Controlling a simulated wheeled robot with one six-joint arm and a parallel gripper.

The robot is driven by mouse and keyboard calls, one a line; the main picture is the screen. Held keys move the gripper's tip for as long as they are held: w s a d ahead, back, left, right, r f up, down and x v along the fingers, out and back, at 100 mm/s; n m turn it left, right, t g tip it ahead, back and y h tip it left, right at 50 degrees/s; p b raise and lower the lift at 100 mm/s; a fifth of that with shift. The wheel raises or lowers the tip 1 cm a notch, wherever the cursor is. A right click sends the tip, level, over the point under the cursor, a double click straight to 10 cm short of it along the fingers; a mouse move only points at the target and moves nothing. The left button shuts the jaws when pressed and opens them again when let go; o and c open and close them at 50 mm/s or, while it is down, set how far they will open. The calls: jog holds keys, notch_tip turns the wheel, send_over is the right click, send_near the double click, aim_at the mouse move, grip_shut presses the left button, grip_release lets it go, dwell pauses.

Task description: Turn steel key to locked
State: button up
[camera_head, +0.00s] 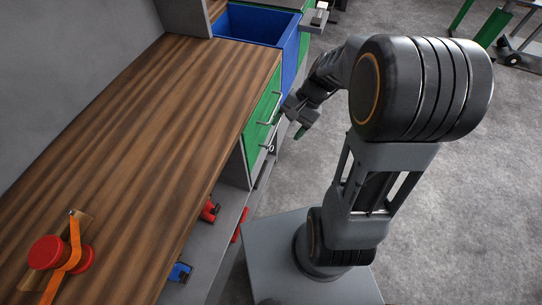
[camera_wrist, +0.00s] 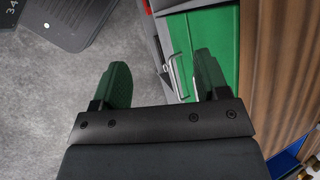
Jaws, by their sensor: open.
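I cannot make out the steel key for certain. A small bright metal piece (camera_head: 269,148) shows low on the cabinet front in the head view, too small to tell whether it is the key or a handle. The green cabinet front (camera_head: 262,118) carries a bar handle. In the wrist view the green front (camera_wrist: 217,32) and a bent metal handle (camera_wrist: 174,76) lie beyond my fingers. My gripper (camera_head: 299,131) is beside the cabinet front, over the aisle. In the wrist view my gripper (camera_wrist: 162,70) is open, its green-tipped fingers wide apart with nothing held between them.
A wooden worktop (camera_head: 130,130) runs along the left, with a red and orange device (camera_head: 60,254) on it. A blue bin (camera_head: 285,35) stands past its far end. Red (camera_head: 209,210) and blue (camera_head: 180,272) items sit on the shelf below. The grey floor right is mostly clear.

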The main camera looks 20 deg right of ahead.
jog(key=w+d+f+m+t+y+b, duration=0.25)
jog(key=w+f+m+y+b, duration=0.2)
jog(key=f, duration=0.65)
jog(key=w+d+f+m+t+y+b, duration=0.1)
jog(key=w+d+f+m+y+b, duration=0.3)
jog(key=f, duration=0.7)
jog(key=m+t+b, duration=0.5)
jog(key=m+t, duration=0.3)
jog(key=m, duration=0.1)
send_near(273, 148)
jog(key=shift+y, duration=0.25)
jog(key=x, duration=0.3)
jog(key=b+x, duration=0.1)
jog(key=x, duration=0.2)
jog(key=f+b+x, duration=0.1)
jog(key=x, duration=0.3)
jog(key=c, duration=0.9)
